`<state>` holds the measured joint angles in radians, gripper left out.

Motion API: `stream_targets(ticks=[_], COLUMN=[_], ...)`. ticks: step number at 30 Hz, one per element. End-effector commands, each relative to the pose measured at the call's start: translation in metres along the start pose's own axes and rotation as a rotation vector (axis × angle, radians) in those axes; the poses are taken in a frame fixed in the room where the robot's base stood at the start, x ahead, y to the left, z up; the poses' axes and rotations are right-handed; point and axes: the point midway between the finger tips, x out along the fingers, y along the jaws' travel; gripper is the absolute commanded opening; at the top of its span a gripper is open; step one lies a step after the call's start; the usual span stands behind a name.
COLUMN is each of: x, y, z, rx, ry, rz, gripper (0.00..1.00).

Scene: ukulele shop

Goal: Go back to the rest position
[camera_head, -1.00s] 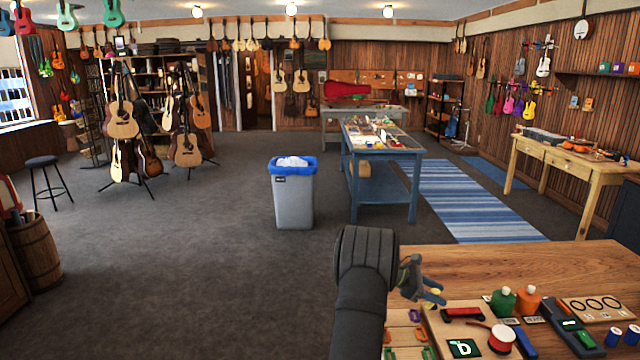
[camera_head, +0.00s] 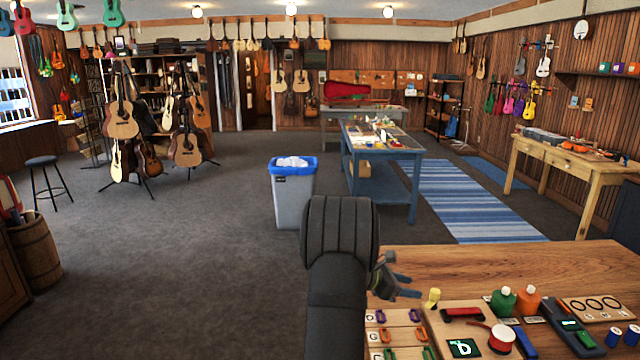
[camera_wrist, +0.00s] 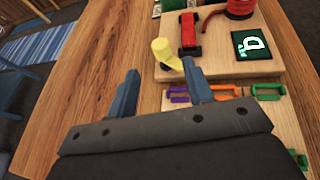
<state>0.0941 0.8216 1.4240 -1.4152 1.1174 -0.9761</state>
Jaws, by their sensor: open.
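My gripper (camera_head: 400,284) is open and empty above the left part of the wooden workbench (camera_head: 480,260). In the wrist view its two blue-grey fingers (camera_wrist: 160,90) stand apart with bare wood between them. My arm hides part of the bench's left edge.
The board holds a red tool (camera_head: 462,314), a red spool (camera_head: 502,337) and a green-and-black tile (camera_head: 463,348). Colored clips lie on a slatted tray (camera_head: 399,333). Green (camera_head: 503,301) and orange (camera_head: 528,301) bottles stand farther right. Floor left of the bench is open, with a grey bin (camera_head: 294,195) beyond.

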Motion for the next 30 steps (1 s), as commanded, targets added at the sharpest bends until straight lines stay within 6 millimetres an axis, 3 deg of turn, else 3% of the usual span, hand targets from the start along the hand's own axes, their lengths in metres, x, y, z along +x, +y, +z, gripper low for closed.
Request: stream_targets(ticks=[6, 12, 23, 30], x=[-0.032, -0.042, -0.042, -0.017], y=[0.001, 0.0, 0.0, -0.001], z=[0.0, 0.0, 0.0, -0.001], rx=[-0.001, 0.0, 0.0, 0.0], ry=[0.0, 0.0, 0.0, 0.001], rz=[0.002, -0.001, -0.002, -0.005], gripper=[0.47, 0.47, 0.47, 0.47])
